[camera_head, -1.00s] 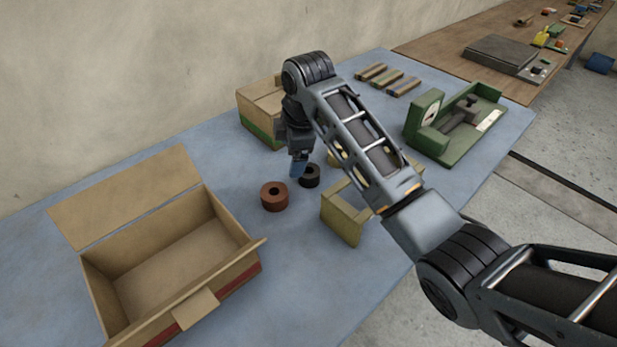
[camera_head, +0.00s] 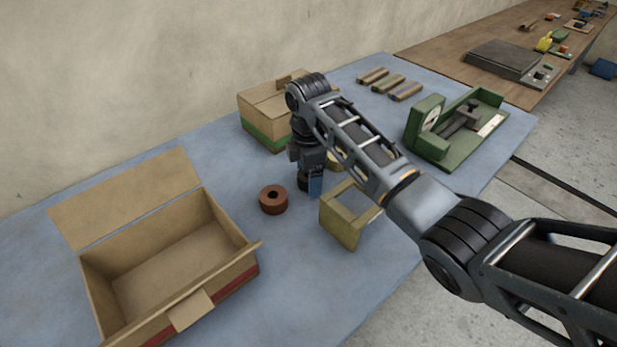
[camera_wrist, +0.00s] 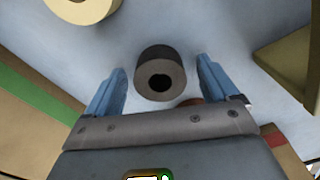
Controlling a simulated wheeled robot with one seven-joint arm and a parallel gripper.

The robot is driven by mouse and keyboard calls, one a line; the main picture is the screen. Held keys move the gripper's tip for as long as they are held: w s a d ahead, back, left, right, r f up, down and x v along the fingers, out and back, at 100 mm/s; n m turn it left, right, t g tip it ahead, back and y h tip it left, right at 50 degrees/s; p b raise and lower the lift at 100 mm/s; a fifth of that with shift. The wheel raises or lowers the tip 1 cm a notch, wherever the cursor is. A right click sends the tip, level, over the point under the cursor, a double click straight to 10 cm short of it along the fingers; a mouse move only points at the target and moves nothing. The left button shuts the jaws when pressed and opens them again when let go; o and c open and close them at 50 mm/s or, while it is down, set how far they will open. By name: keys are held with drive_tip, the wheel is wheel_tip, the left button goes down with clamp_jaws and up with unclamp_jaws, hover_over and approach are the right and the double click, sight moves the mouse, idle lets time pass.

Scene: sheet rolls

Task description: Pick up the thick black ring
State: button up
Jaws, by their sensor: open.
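The thick black ring (camera_wrist: 160,73) stands on the blue table top, its hole facing up toward the wrist camera. In the wrist view it lies between and a little beyond the two blue fingertips of my gripper (camera_wrist: 158,88), with a gap on each side. My gripper is open and holds nothing. In the head view my gripper (camera_head: 314,186) points down right over the black ring (camera_head: 304,184), which is mostly hidden behind it.
A red-brown ring (camera_head: 273,200) stands just left of my gripper. A tan stand (camera_head: 344,229) is close at the right, and a cream ring (camera_wrist: 82,8) lies nearby. An open cardboard box (camera_head: 250,262) is at the left; a closed box (camera_head: 262,128) stands behind.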

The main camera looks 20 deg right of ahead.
drive_tip(key=shift+f, duration=0.15)
drive_tip(key=c, duration=1)
drive_tip(key=shift+c, duration=0.8)
